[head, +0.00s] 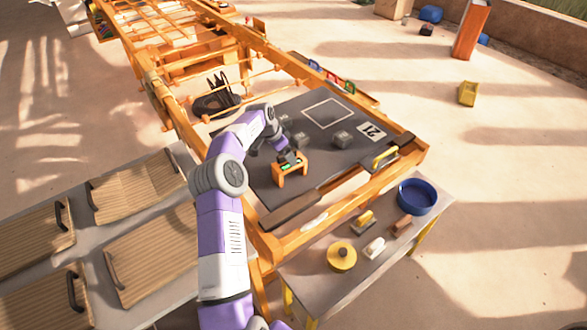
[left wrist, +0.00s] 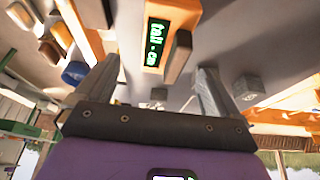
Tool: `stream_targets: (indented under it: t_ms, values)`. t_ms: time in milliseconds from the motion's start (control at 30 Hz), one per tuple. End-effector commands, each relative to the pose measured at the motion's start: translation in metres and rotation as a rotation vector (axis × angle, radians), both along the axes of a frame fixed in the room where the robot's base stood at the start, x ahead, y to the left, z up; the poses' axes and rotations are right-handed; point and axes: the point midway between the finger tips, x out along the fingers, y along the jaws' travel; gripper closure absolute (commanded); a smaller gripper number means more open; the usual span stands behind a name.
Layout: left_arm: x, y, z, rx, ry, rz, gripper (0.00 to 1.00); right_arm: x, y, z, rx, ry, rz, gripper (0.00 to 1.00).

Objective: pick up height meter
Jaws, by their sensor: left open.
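The height meter (head: 291,172) is an orange bracket-shaped block with a small green-lit display, standing on the dark table mat near its front. In the left wrist view the height meter (left wrist: 151,70) shows its display with green text, beyond and between my fingers. My left gripper (head: 285,156) is right at the far upper side of the meter in the head view. In the left wrist view my left gripper (left wrist: 158,75) is open, with nothing held between its fingers. Whether a finger touches the meter I cannot tell. My right gripper is out of view.
Grey blocks (head: 342,138) sit on the dark mat (head: 262,190) near a white square outline and a "21" card (head: 371,132). An orange wooden frame (head: 340,216) borders the mat. A side bench holds a blue bowl (head: 417,197) and a yellow round item (head: 341,257).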

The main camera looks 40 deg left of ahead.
Motion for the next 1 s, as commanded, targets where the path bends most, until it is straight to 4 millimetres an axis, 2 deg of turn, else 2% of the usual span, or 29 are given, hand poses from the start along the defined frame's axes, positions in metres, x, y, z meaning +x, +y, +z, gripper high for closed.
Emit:
stream_targets:
  t_ms: [600, 900, 1000]
  values:
    - [0.029, -0.006, -0.066, 0.0, -0.001, 0.0, 0.04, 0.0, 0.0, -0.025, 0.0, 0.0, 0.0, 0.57]
    - [0.031, -0.006, -0.07, 0.001, -0.001, 0.0, 0.04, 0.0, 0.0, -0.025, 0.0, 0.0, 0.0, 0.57]
    - [0.031, -0.006, -0.069, 0.001, -0.001, 0.0, 0.18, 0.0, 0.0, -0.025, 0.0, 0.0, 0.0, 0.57]
